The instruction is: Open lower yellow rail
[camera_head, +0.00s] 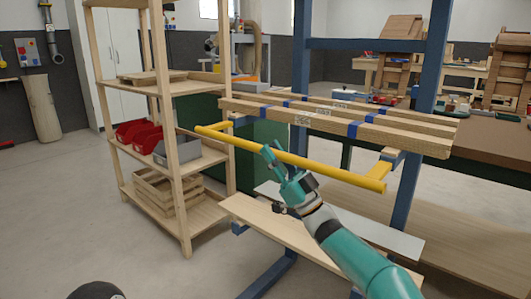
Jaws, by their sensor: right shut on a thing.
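The yellow rail (320,170) is a U-shaped bar at the front of a blue rack. Its long front bar runs from upper left to lower right, below the wooden beams, and its end arms reach back toward the rack. My right gripper (272,156) is at the left-middle part of this bar, shut on it, with its arm coming from the lower right. The fingers partly hide the bar there. My left gripper is not in view.
The blue rack (408,185) carries wooden beams (335,119) above the rail and a wooden board (285,228) below it. A wooden shelf (178,185) with red bins (133,130) stands close on the left. The floor (60,215) at left is clear.

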